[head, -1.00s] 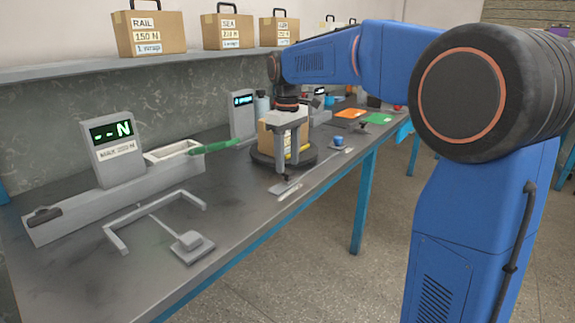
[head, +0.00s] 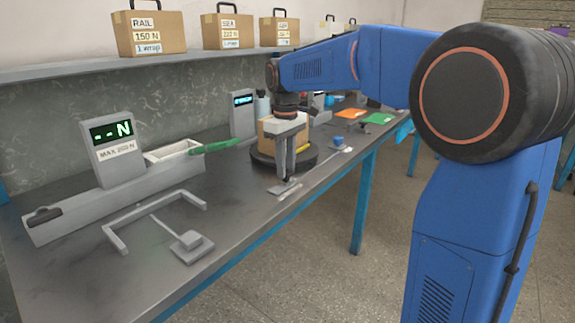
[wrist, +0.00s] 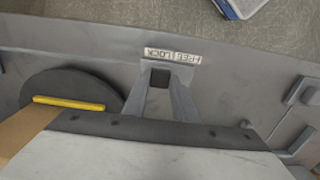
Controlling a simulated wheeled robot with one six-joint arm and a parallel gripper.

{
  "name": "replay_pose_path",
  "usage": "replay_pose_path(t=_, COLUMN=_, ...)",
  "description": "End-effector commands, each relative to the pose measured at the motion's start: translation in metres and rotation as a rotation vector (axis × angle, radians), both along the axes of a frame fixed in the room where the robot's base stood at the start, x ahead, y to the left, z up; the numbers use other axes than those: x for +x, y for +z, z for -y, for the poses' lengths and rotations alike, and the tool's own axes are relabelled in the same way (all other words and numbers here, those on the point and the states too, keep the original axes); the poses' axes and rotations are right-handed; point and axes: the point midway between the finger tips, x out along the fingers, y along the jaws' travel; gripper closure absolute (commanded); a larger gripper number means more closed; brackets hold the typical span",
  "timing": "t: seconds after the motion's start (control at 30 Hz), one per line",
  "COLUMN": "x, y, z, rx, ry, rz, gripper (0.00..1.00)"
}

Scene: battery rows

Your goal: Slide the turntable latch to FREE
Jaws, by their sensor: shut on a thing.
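The turntable (head: 309,165) is a round black disc on the bench, with a cardboard box on it; part of the disc shows in the wrist view (wrist: 60,88). My gripper (head: 287,179) points down at the turntable's front edge. In the wrist view its fingers (wrist: 160,78) are shut on the dark latch knob (wrist: 160,77). The label plate (wrist: 172,55) appears upside down, with LOCK at left and FREE at right. The knob sits just below the LOCK word. The fingers hide part of the latch.
Orange (head: 350,113) and green (head: 378,118) sheets lie farther right. The bench front edge is close to the latch.

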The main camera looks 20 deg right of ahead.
Motion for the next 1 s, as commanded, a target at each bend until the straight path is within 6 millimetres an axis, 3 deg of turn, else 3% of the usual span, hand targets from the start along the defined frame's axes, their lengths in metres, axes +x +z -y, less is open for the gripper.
replay_pose_path(t=0.27, x=-0.022, y=0.000, z=-0.031, rx=0.001, ry=0.003, rz=0.001, gripper=1.00)
replay_pose_path(t=0.57, x=-0.024, y=0.000, z=-0.033, rx=0.001, ry=0.000, rz=0.001, gripper=1.00)
replay_pose_path(t=0.6, x=-0.024, y=0.000, z=-0.033, rx=0.001, ry=0.000, rz=0.001, gripper=0.71)
replay_pose_path(t=0.67, x=-0.024, y=0.000, z=-0.033, rx=0.001, ry=0.000, rz=0.001, gripper=0.56)
replay_pose_path(t=1.0, x=-0.024, y=0.002, z=-0.033, rx=0.001, ry=0.000, rz=0.001, gripper=0.56)
